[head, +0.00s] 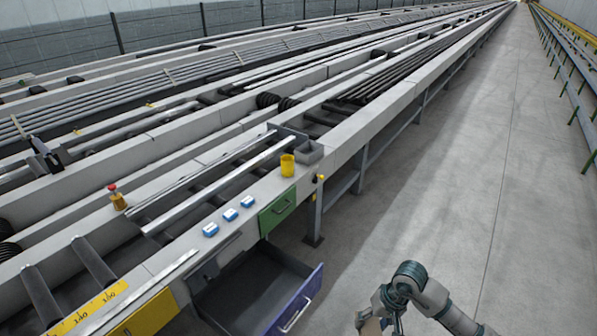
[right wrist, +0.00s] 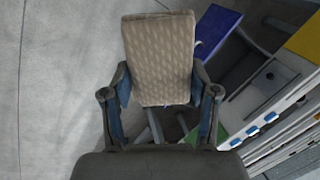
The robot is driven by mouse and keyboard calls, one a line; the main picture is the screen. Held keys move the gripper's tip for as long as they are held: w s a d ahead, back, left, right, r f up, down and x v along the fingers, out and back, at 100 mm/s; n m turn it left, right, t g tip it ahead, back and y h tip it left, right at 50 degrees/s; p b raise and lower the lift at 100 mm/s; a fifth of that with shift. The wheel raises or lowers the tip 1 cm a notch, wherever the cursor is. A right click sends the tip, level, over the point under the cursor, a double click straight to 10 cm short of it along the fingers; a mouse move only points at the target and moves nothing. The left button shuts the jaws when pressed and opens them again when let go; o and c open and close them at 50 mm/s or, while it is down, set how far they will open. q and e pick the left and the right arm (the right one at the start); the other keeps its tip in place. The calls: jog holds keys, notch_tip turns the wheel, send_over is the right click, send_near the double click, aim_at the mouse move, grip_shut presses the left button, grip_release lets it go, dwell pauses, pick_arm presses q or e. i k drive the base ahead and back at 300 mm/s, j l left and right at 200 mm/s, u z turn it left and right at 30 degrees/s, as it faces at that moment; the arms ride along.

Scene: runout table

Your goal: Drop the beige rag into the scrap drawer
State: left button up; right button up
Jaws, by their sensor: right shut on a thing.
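The beige rag (right wrist: 160,58), patterned and block-shaped, fills the space between the fingers of my right gripper (right wrist: 160,92) in the right wrist view. The gripper is shut on it. In the head view the right gripper (head: 380,316) is at the bottom edge, with a bit of the rag (head: 371,327) showing. An open drawer (head: 306,300) with a blue front and dark inside stands out from the table, left of the gripper. I take it for the scrap drawer. The rag is apart from it, over the floor side. The left gripper is not in view.
A green drawer (head: 277,210) and a yellow one (head: 150,314) are shut on either side of the open drawer. The floor (head: 450,190) at right is clear.

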aim_at(274, 302)
jog(key=i+u, duration=0.15)
jog(key=u, duration=0.25)
jog(key=i+l+u, duration=0.1)
jog(key=u, duration=0.3)
jog(key=i+l+u, duration=0.1)
jog(key=u, duration=0.3)
jog(key=i+l+u, duration=0.2)
jog(key=u, duration=0.2)
